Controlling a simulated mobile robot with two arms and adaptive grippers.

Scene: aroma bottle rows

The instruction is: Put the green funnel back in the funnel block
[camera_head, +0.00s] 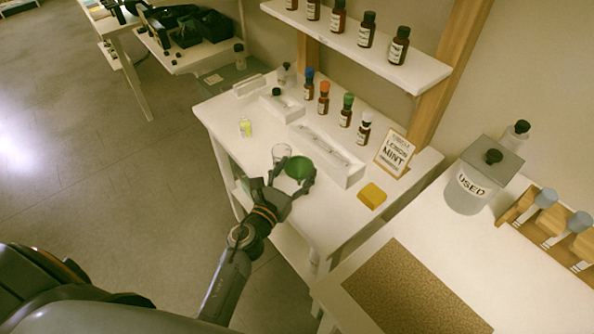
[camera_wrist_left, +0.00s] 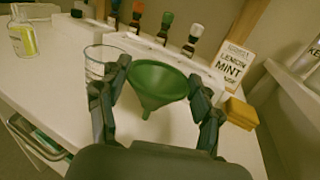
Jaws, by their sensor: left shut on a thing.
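The green funnel (camera_head: 299,168) is held between the fingers of my left gripper (camera_head: 291,182), above the white table. In the left wrist view the funnel (camera_wrist_left: 158,84) has its wide mouth up and its spout pointing down, with a finger on each side. A long white block (camera_head: 322,158) with a recessed top lies just behind and to the right of the funnel. A smaller white block (camera_head: 277,108) is farther back. I cannot tell for sure which is the funnel block. The funnel is apart from both. My right gripper is out of view.
A clear glass (camera_wrist_left: 100,62) stands close to the left of the funnel. Bottles with blue, orange, green and white caps stand behind the long block. A sign (camera_head: 394,152) and a yellow sponge (camera_head: 372,195) are to the right.

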